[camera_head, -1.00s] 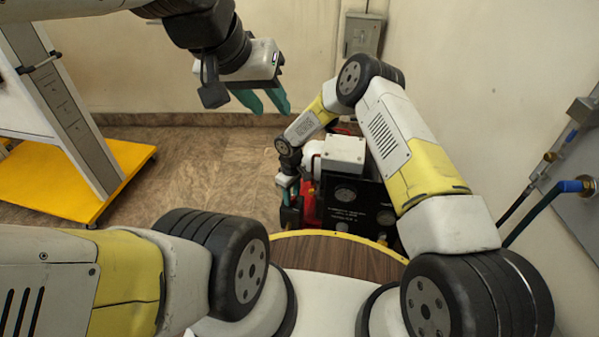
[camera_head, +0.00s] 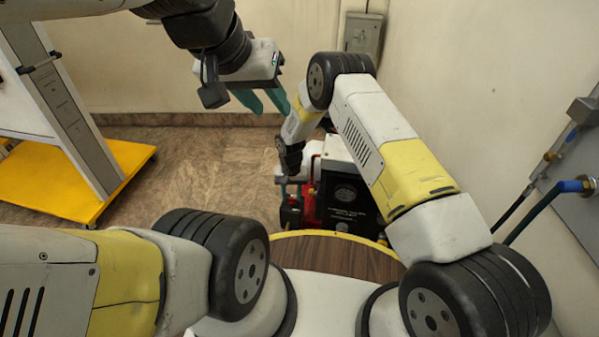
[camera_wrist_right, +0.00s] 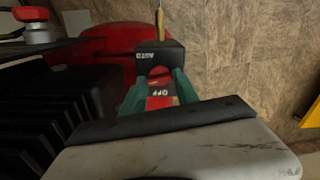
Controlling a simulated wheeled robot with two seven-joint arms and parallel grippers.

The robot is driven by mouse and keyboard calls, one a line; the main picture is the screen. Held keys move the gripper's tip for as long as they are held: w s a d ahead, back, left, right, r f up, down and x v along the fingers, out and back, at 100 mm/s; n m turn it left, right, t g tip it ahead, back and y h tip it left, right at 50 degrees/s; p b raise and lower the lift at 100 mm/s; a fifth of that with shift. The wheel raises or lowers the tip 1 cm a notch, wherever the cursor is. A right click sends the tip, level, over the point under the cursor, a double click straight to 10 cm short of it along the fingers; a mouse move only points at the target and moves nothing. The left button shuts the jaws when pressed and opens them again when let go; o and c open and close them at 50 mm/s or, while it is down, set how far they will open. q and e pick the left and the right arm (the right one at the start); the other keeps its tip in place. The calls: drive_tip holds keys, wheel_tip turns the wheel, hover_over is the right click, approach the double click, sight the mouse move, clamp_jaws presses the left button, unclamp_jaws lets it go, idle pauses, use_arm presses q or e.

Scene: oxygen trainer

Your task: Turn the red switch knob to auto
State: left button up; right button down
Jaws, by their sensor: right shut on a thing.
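The red switch knob (camera_wrist_right: 160,72) is between the green fingers of my right gripper (camera_wrist_right: 160,80) in the right wrist view, which are shut on it. The letters OFF show between the fingers, below the knob's upper part. The fingers hide the knob's sides, so its exact pointing is hard to read. In the head view my right gripper (camera_head: 289,182) is low at the machine's left side, and the knob is hidden. My left gripper (camera_head: 262,100) is open and empty, high above the floor.
The dark machine (camera_head: 350,200) with a gauge panel stands close beside my right forearm. A red tank (camera_wrist_right: 95,65) lies beside the switch box. A yellow-based stand (camera_head: 60,185) is at left, and hoses (camera_head: 545,212) hang on the right wall.

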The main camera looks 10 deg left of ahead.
sight(292, 198)
drive_tip(key=shift+m, duration=1.2)
drive_tip(key=c, duration=0.9)
unclamp_jaws()
wheel_tip(292, 198, up, 8)
drive_tip(key=shift+f, duration=0.1)
